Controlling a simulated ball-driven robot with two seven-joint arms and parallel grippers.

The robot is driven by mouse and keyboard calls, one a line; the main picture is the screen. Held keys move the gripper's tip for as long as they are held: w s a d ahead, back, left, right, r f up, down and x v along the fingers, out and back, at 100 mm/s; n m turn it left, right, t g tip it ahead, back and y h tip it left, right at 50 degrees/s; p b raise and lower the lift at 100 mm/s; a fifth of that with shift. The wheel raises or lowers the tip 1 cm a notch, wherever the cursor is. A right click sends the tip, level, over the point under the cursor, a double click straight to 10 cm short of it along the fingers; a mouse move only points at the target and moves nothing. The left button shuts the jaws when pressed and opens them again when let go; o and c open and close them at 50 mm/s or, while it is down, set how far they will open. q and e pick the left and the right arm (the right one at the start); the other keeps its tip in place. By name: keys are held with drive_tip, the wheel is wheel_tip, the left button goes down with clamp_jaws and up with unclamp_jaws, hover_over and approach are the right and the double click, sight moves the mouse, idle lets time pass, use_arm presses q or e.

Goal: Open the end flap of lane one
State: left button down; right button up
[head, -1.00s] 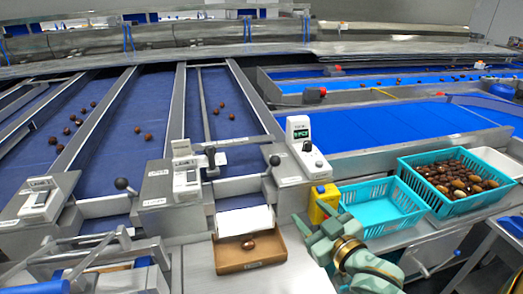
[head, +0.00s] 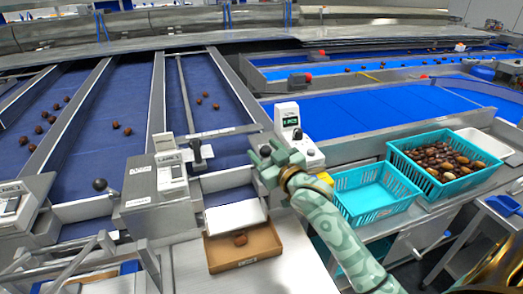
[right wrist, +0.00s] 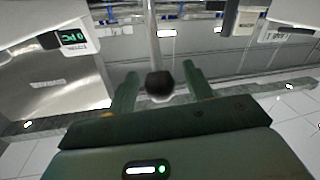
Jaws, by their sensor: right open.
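My right gripper (head: 262,156) is open at the right end of the lane with the brown tray, beside the white unit with a green display (head: 288,124). In the right wrist view its two fingers (right wrist: 159,82) stand on either side of a black ball knob (right wrist: 159,86) on a metal rod, with gaps at both sides. The lane's end plate (head: 229,179) stands upright across the blue belt and looks shut. Below it are a white chute (head: 235,214) and a brown tray (head: 258,258) holding one date (head: 240,239). My left gripper is not in view.
A black-topped lever (head: 197,152) and a labelled box (head: 158,180) stand left of this lane. Another black knob (head: 99,184) is further left. An empty teal crate (head: 375,215) and a date-filled one (head: 461,192) lie to the right. Dates rest on the belts.

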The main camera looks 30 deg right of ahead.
drive_tip(key=shift+w, duration=0.9)
